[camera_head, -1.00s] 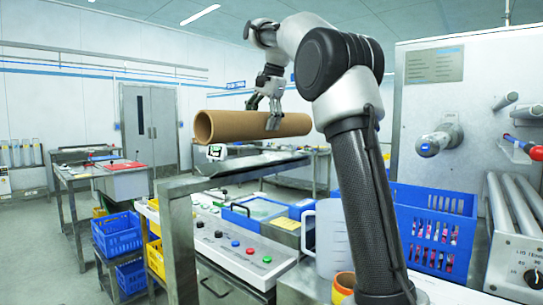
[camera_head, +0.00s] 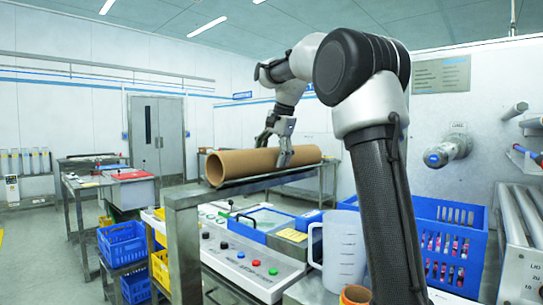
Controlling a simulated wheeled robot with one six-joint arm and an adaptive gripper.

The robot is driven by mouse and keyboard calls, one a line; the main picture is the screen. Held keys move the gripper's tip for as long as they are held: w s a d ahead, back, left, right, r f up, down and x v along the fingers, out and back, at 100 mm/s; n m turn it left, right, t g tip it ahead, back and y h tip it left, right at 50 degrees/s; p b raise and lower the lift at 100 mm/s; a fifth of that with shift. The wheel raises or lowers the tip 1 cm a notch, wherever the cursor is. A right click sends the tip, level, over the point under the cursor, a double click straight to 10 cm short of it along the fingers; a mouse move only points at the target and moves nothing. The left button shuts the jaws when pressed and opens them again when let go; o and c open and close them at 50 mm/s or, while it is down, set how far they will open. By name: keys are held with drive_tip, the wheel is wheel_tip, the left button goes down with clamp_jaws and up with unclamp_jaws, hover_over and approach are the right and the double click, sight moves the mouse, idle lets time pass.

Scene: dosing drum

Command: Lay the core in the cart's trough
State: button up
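The core, a brown cardboard tube (camera_head: 245,164), lies level with its open end facing left and toward me. It is at the top of the cart's grey metal trough (camera_head: 232,187), whose near edge shows just under it. I cannot tell whether its full weight rests there. My gripper (camera_head: 284,158) comes down from above near the core's right end. The gripper looks shut on the core.
A clear jug (camera_head: 342,248) and a blue crate (camera_head: 447,240) stand near my arm. A machine with rollers (camera_head: 518,225) is at the right. Floor is open at the left.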

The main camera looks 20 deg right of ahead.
drive_tip(key=shift+o, duration=0.9)
drive_tip(key=shift+r, duration=0.25)
drive_tip(key=v, duration=1.1)
drive_tip(key=s+a+f+n, duration=0.1)
drive_tip(key=s+f+n, duration=0.15)
drive_tip(key=s, duration=0.45)
drive_tip(key=s+a+f+n+h, duration=0.1)
drive_tip(key=s+f+n, duration=1)
drive_tip(key=s+f, duration=1.4)
drive_tip(key=shift+s+f+t, duration=0.15)
drive_tip(key=shift+f+t, duration=0.15)
drive_tip(key=shift+f, duration=0.1)
